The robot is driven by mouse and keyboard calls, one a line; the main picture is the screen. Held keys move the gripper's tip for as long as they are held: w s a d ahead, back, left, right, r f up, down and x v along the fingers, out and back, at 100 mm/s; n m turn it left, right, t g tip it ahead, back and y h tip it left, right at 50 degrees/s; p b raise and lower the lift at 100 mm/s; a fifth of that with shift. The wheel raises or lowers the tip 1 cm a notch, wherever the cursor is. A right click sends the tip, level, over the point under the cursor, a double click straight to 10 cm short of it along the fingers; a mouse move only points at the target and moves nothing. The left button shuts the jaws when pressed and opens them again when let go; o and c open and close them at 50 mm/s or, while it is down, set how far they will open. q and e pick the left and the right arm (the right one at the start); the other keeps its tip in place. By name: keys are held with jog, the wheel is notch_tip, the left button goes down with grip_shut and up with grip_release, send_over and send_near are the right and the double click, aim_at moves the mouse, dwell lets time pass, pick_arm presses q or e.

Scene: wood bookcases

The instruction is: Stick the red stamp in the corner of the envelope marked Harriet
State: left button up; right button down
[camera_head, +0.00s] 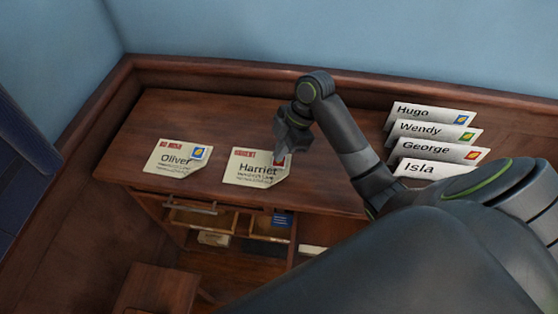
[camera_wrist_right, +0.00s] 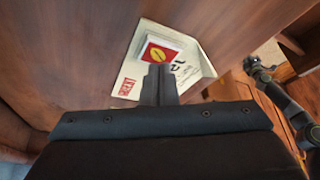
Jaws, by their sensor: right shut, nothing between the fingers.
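The envelope marked Harriet (camera_head: 246,177) lies flat on the wooden desk, with a red word printed at its top left. The red stamp (camera_wrist_right: 160,52), with a yellow oval, lies on a white square in the envelope's corner in the right wrist view. In the head view it shows small at the top right corner, partly hidden by my right gripper (camera_head: 281,150). My right gripper (camera_wrist_right: 160,68) is shut and empty, its tips right at the stamp's edge; I cannot tell whether they touch it. My left gripper (camera_wrist_right: 258,68) is small at the right of the wrist view.
The Oliver envelope (camera_head: 172,158), with a blue and yellow stamp, lies to the left. Several envelopes stand in a row at the right: Hugo (camera_head: 425,114), Wendy (camera_head: 420,129), George (camera_head: 425,148) and Isla (camera_head: 418,168). Open drawers (camera_head: 200,217) are below the desk front. The desk's back left is clear.

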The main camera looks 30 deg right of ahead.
jog(key=shift+f, duration=0.5)
jog(key=shift+s+f, duration=0.1)
jog(key=shift+f, duration=0.05)
dwell(1.0)
notch_tip(320, 180, up, 7)
jog(key=p, duration=0.7)
jog(key=shift+p, duration=0.3)
dwell(0.4)
